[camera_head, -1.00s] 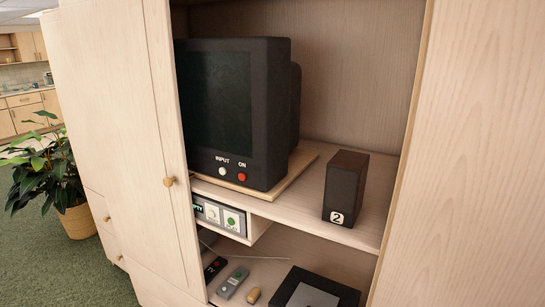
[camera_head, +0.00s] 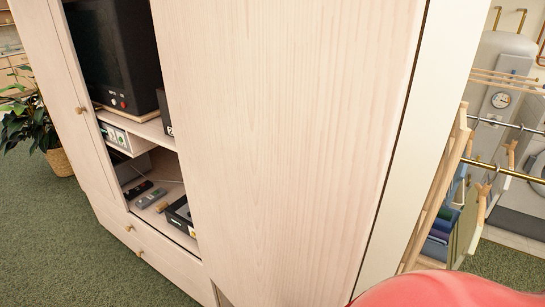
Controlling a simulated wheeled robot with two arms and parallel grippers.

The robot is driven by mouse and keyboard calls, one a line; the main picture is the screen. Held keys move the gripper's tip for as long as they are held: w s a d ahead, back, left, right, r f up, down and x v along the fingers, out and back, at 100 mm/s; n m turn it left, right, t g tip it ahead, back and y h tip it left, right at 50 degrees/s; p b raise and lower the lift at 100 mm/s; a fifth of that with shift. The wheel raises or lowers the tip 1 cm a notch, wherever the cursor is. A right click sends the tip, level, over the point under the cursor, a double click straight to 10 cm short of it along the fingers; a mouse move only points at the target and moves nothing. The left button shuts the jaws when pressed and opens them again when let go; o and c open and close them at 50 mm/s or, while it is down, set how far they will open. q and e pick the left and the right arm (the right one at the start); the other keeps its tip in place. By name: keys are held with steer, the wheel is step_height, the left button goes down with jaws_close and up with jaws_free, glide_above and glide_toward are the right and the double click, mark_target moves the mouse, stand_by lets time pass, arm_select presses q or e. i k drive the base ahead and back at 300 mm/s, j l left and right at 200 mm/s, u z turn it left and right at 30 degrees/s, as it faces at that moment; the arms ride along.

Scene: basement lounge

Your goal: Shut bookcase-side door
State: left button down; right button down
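A pale wooden media cabinet stands before me with its upper front partly open. Its left door (camera_head: 52,75) has a small round knob (camera_head: 80,110) and looks shut over the left part. A wide pale panel (camera_head: 285,130) fills the middle of the view and hides the right part of the cabinet. It looks like the right-hand door, but I cannot tell its exact angle, and no knob shows on it. No bookcase is in view, so I cannot tell which door is the bookcase-side one. Neither gripper is in view.
A television (camera_head: 118,55), a remote (camera_head: 151,198) and a black box (camera_head: 181,214) sit inside the cabinet. A potted plant (camera_head: 30,125) stands left. A rack (camera_head: 440,195) and a tank (camera_head: 498,95) are at right. A rounded red surface (camera_head: 445,290) fills the bottom right. Green carpet (camera_head: 45,225) is clear at front left.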

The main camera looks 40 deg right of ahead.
mark_target(285, 115)
steer(key=k+l+u, duration=0.4)
steer(key=k+l, duration=0.5)
steer(key=l, duration=0.5)
steer(key=k+l+u, duration=0.1)
steer(key=l, duration=0.45)
steer(key=k+l, duration=0.1)
steer(key=l, duration=0.4)
steer(key=k+j, duration=0.1)
steer(key=k, duration=0.5)
